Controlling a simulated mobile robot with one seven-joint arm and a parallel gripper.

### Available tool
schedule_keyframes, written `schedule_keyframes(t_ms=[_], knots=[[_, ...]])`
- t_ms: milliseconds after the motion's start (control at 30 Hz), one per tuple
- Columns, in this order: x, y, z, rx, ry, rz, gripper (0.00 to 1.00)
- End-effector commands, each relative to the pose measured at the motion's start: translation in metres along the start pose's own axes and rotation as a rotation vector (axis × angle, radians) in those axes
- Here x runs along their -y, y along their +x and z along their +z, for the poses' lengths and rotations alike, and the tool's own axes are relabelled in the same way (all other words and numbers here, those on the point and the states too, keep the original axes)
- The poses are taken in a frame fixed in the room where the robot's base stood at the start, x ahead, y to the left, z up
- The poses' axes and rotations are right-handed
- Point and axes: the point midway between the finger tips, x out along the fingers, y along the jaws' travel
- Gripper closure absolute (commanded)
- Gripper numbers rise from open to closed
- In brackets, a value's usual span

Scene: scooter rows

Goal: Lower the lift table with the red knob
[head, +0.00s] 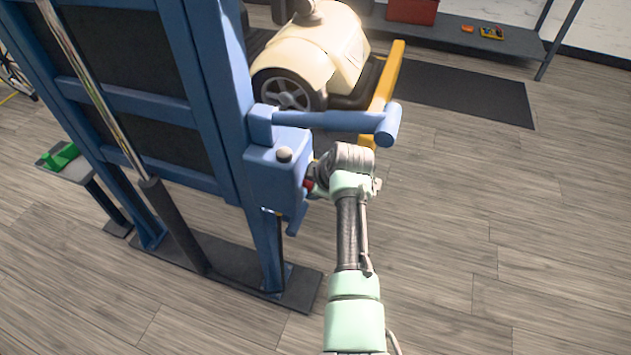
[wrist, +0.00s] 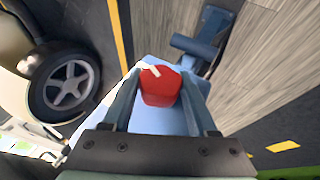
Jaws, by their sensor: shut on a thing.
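The blue lift table (head: 215,110) stands at the left in the head view, its frame upright on a dark base. A blue box (head: 272,165) is fixed on its right side, with a grey button on top. The red knob (head: 309,185) is on the box's right face, mostly hidden by my gripper (head: 318,178). In the wrist view the red knob (wrist: 160,86), with a white mark on it, sits between the two fingers of my gripper (wrist: 158,88). The fingers are shut on it from both sides.
A blue handle (head: 340,120) sticks out just above my gripper. A cream scooter (head: 315,50) stands behind, beside a yellow bar (head: 388,85). A grey shelf (head: 480,45) holds a red box (head: 412,10). The wooden floor at the right is clear.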

Motion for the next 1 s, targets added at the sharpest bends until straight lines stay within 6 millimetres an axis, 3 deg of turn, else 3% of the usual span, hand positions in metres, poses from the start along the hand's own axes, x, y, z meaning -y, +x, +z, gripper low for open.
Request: schedule_keyframes(t_ms=[300, 800, 833, 967, 1000], knots=[[0.0007, 0.0010, 0.0002, -0.001, 0.040, -0.097, 0.97], [0.0010, 0.0009, -0.0002, -0.002, 0.046, -0.110, 0.97], [0.0010, 0.0009, -0.0002, -0.002, 0.046, -0.110, 0.36], [0.0008, 0.0008, -0.0002, -0.001, 0.045, -0.109, 0.12], [0.0007, 0.0007, -0.0002, -0.001, 0.045, -0.109, 0.11]])
